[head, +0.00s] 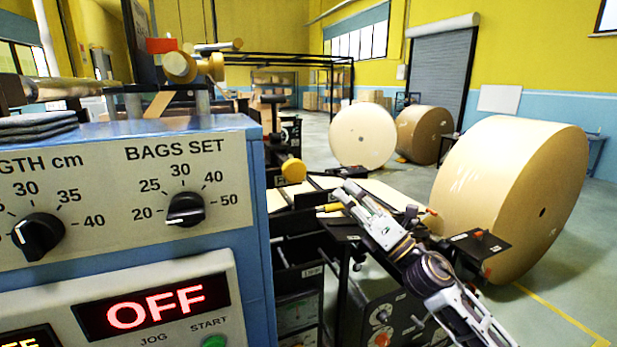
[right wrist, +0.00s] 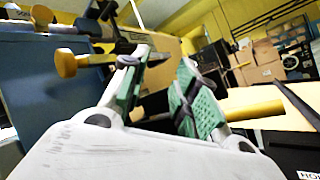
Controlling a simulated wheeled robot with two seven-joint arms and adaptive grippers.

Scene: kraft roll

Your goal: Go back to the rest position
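My right gripper (head: 343,193) is in the middle of the head view, its arm coming in from the lower right. It is held over the dark machine parts, to the right of the blue control panel. In the right wrist view its two green-padded fingers (right wrist: 172,95) stand apart with nothing between them. My left gripper is not in the head view. The control panel (head: 255,200) fills the left of the head view. It has a BAGS SET knob (head: 186,209), another knob (head: 39,238), a red OFF display (head: 152,305) and a green START button (head: 214,342).
A large kraft roll (head: 500,190) stands at the right, close to my right arm. A pale roll (head: 362,136) and a brown roll (head: 424,134) stand farther back. A yellow knob (head: 293,170) sticks out near the panel's right side. Open floor lies toward the shutter (head: 438,90).

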